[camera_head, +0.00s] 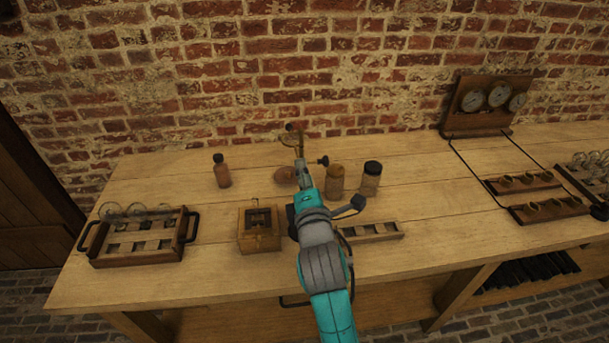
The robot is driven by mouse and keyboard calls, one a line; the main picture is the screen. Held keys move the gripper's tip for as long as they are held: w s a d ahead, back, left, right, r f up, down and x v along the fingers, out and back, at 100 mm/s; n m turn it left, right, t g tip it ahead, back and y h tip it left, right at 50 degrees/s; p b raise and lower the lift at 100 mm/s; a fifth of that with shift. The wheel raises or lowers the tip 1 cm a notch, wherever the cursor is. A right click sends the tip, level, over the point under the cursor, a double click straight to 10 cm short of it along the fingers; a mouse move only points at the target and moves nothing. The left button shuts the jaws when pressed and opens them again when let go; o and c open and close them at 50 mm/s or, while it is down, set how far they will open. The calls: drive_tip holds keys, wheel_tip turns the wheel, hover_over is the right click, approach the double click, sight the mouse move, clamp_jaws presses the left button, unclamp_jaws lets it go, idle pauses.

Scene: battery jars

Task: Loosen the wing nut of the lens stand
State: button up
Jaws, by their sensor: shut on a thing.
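The lens stand (291,131) is a slim brass-coloured upright with a ring, at the back of the wooden bench near the brick wall. My gripper (299,160) reaches it from the front, with its tips at the stand's post just below the ring. The gripper is shut on a small part there, which I take to be the wing nut. The wing nut itself is too small and too covered by the gripper to make out.
A brown bottle (222,174) stands left of the stand; two jars (335,182), (371,181) stand right. A wooden box (259,231), slotted rack (373,232) and handled tray (135,250) lie nearer. A gauge panel (486,107) stands back right. The bench between the jars and panel is clear.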

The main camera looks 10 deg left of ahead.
drive_tip(key=shift+n, duration=0.7)
drive_tip(key=o, duration=1.2)
drive_tip(key=shift+c, duration=0.2)
drive_tip(key=shift+s, duration=0.1)
drive_tip(key=v, duration=1.1)
drive_tip(key=shift+s, duration=0.4)
drive_tip(key=shift+d, duration=0.15)
